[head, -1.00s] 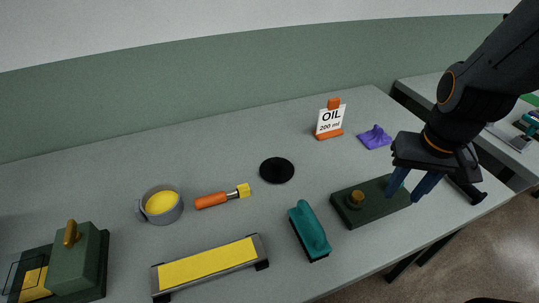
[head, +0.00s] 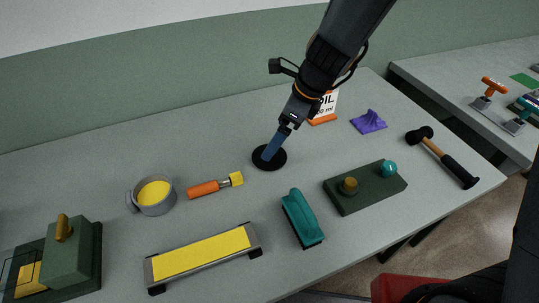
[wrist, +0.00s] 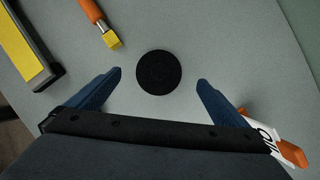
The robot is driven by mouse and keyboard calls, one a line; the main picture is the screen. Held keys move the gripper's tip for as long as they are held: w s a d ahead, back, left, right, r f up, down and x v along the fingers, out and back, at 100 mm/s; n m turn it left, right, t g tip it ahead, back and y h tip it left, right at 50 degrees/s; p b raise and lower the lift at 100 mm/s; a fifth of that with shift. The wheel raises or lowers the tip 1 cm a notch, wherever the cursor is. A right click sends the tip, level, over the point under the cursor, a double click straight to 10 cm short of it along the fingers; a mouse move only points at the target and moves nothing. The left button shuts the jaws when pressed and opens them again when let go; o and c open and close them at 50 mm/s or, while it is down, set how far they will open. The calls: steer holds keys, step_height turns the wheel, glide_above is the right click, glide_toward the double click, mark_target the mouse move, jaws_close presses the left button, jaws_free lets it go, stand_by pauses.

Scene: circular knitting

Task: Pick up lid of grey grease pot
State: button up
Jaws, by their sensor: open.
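A flat black disc (head: 277,160), apparently the lid, lies on the grey table. It also shows in the wrist view (wrist: 159,72). The grey grease pot (head: 153,206) stands open to its left with yellow grease inside. My gripper (head: 268,152) is at the disc in the head view, and its blue fingers partly hide it. In the wrist view my gripper (wrist: 161,77) is open and empty, with a finger to either side of the disc and gaps between. Its height above the table is hard to tell.
An orange-handled brush (head: 215,186) lies between pot and disc. A purple cloth (head: 369,121), green block with knobs (head: 365,187), teal brush (head: 302,217), yellow-topped bar (head: 202,253) and hammer (head: 450,165) lie around.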

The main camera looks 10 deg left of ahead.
mark_target(278, 160)
steer(key=x, duration=0.7)
steer(key=shift+f, duration=0.2)
steer(key=c, duration=1.1)
